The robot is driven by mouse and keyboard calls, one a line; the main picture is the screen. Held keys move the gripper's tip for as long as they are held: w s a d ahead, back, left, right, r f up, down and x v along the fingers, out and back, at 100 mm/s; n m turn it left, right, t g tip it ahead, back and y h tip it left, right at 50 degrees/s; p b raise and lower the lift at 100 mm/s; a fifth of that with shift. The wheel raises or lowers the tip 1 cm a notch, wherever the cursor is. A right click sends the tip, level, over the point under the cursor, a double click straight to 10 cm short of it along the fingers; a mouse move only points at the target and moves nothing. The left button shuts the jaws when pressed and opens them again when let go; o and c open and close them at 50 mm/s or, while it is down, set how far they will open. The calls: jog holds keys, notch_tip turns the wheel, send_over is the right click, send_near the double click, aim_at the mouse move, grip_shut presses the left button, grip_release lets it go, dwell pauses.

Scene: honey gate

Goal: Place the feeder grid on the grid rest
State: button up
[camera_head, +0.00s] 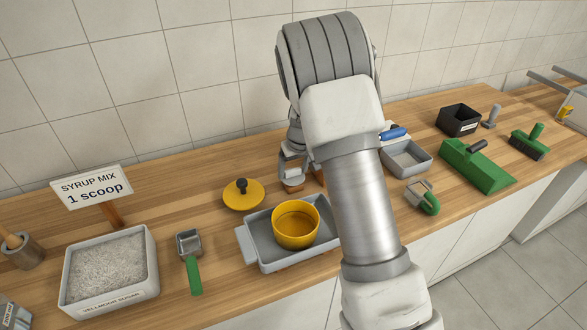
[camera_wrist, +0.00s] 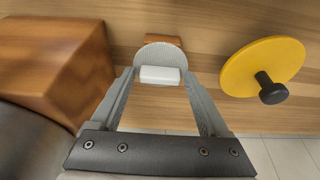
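The feeder grid, a round grey mesh disc (camera_wrist: 160,53) with a white block-shaped grip (camera_wrist: 160,75), lies between my fingertips in the wrist view. In the head view my gripper (camera_head: 292,171) is low over the counter, and the grid is mostly hidden.
A yellow lid with a black knob (camera_wrist: 262,67) lies close right of my gripper in the wrist view. A large brown wooden block (camera_wrist: 50,65) stands close left. In the head view a yellow pot (camera_head: 296,226) sits in a grey tray (camera_head: 258,258) nearby.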

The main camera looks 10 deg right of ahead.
jog(key=shift+o, duration=0.6)
jog(key=shift+r, duration=0.2)
jog(key=a+p+v, duration=0.1)
jog(key=p+v, duration=0.1)
jog(key=v, duration=1)
jog(key=s+r+m+t, duration=0.1)
jog(key=s+r, duration=1.1)
jog(key=s, duration=0.2)
jog(key=s+r+m+t, duration=0.1)
jog(key=s+r, duration=0.1)
jog(key=s, duration=1.5)
jog(key=shift+s+h, duration=0.25)
jog(key=shift+h, duration=0.05)
